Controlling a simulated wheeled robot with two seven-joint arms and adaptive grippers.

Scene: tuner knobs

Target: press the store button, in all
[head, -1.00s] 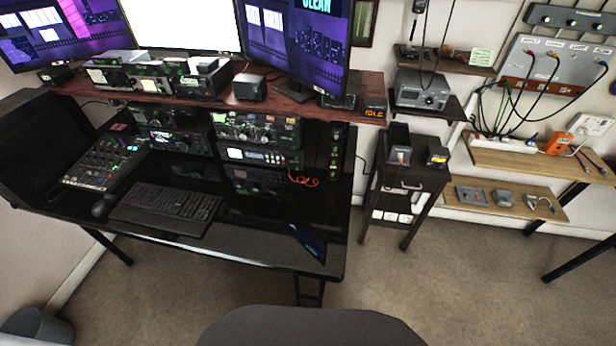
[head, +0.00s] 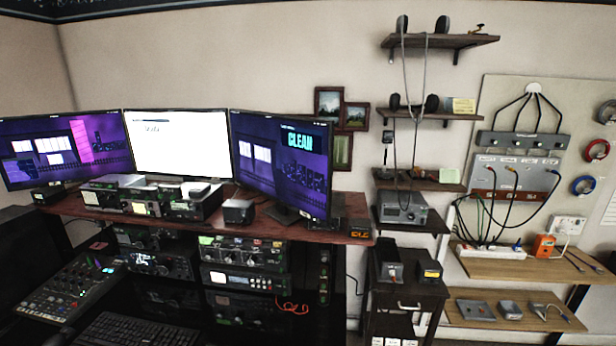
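No button marked as store can be made out at this distance. Radio units with knobs and small buttons stand under the desk's raised shelf: an upper unit (head: 243,252), a unit with a lit white display (head: 243,280) below it, and a unit with a lit display (head: 160,264) to the left. More boxes with controls (head: 150,201) sit on top of the raised shelf. A small box with orange lit text (head: 360,229) is at the shelf's right end. Neither of my grippers shows in the head view.
A mixer (head: 62,290) and a keyboard (head: 125,330) lie on the desk. A dark cabinet (head: 405,300) stands right of it. Wall shelves (head: 515,266) hold cables and small devices.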

